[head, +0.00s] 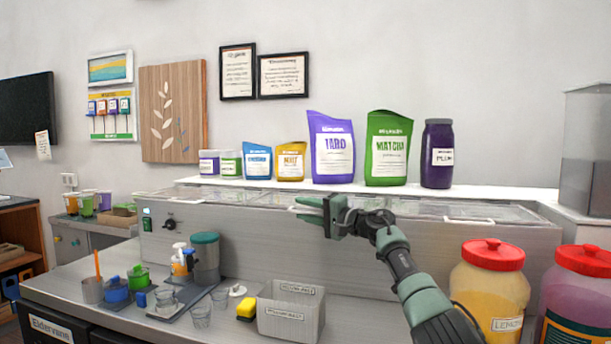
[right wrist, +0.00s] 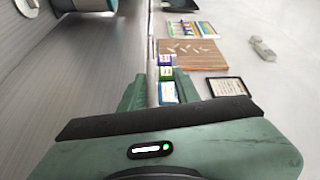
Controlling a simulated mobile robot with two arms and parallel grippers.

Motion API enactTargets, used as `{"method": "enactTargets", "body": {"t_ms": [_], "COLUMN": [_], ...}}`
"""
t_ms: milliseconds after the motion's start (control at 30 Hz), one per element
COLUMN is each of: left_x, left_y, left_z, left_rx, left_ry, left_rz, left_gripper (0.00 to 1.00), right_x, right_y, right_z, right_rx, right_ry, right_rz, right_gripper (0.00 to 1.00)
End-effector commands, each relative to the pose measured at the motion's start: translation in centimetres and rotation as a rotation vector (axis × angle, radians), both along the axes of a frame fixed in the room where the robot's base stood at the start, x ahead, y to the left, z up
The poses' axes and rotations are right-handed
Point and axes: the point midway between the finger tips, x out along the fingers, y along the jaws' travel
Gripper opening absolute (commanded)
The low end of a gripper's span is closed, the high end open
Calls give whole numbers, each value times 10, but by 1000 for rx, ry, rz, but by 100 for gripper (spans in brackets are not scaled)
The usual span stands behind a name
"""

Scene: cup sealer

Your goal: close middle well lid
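A long steel well unit (head: 240,236) stands at the back of the counter, with clear, flat well lids along its top. The left lids (head: 205,194) and the right lids (head: 485,212) lie flat. The middle lid is partly hidden by my right gripper, and I cannot tell how far it is closed. My right gripper (head: 308,208) is at the front top edge of the unit near its middle, with its fingers pointing left. In the right wrist view, its fingers (right wrist: 160,90) stand apart with nothing seen between them. My left gripper is not in view.
Several powder pouches and jars, including a green matcha pouch (head: 388,150), stand on the shelf behind the wells. Red-lidded jars (head: 488,285) stand at front right. A grey bin (head: 291,312), cups and a grey canister (head: 206,262) occupy the counter below.

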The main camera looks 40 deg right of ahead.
Motion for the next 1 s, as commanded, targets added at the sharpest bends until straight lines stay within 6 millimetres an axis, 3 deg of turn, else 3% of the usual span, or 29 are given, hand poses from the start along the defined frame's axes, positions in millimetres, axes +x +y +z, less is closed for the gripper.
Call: {"method": "enactTargets", "body": {"t_ms": [300, 600, 800, 1000], "left_x": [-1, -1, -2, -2], "left_y": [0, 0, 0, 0], "left_z": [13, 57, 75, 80], "left_rx": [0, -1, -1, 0], "left_ry": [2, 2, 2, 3], "left_rz": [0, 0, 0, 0], "left_gripper": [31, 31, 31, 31], "right_x": [-1, 0, 0, 0], "right_y": [-1, -1, -1, -2], "right_z": [83, 157, 177, 182], "right_rx": [2, 2, 0, 0], "right_ry": [-4, 1, 3, 4], "right_rz": [-1, 0, 0, -2], "right_gripper": [32, 32, 32, 32]}}
